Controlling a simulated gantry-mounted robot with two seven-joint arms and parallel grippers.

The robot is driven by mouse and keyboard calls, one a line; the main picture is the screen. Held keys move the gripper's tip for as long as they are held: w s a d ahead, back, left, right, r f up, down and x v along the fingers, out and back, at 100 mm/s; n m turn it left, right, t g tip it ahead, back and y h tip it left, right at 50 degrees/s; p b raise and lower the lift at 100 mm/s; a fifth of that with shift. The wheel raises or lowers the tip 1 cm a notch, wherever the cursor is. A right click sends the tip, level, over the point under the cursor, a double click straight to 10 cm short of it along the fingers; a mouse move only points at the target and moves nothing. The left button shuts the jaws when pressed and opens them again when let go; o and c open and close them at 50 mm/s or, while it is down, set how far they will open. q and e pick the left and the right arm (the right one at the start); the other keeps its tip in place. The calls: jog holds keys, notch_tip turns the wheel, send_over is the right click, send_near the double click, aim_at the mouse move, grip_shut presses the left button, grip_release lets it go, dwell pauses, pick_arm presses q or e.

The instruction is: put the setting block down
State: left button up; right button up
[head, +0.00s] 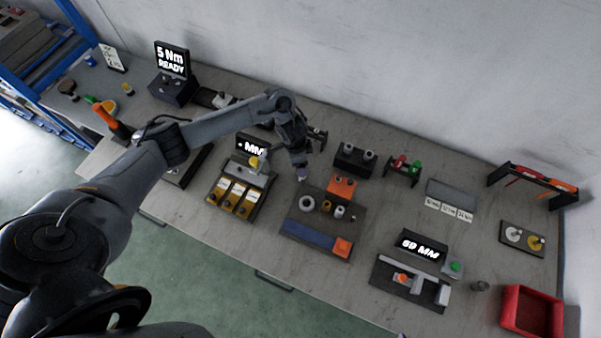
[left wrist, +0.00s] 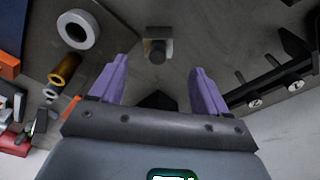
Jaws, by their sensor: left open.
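My left gripper (head: 302,177) hangs over the rear left edge of the dark mat (head: 289,225) in the head view. In the left wrist view its two purple fingers (left wrist: 155,88) are spread, with nothing gripped between them. A small grey block with a dark round end (left wrist: 157,48) lies beyond the fingertips, in line with the gap and apart from both fingers. It may be the setting block; I cannot tell for sure. I cannot pick it out in the head view. A purple sliver (head: 402,335) at the bottom edge may be my right gripper; its jaws are not shown.
A pale ring (left wrist: 78,30) and a brass sleeve (left wrist: 65,69) stand left of the fingers. A black rack with pegs (left wrist: 270,85) is close on the right. An orange block (head: 342,186) sits on the mat's rear. A red bin (head: 508,318) stands far right.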

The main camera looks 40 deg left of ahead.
pick_arm(q)
jog(key=f, duration=0.4)
jog(key=shift+s+d+f, duration=0.15)
jog(key=shift+s+f, duration=0.05)
jog(key=shift+w+f, duration=0.1)
jog(key=shift+f, duration=0.35)
jog(key=shift+c, duration=0.2)
jog(key=c, duration=1.2)
grip_shut()
jog(key=shift+r, duration=0.1)
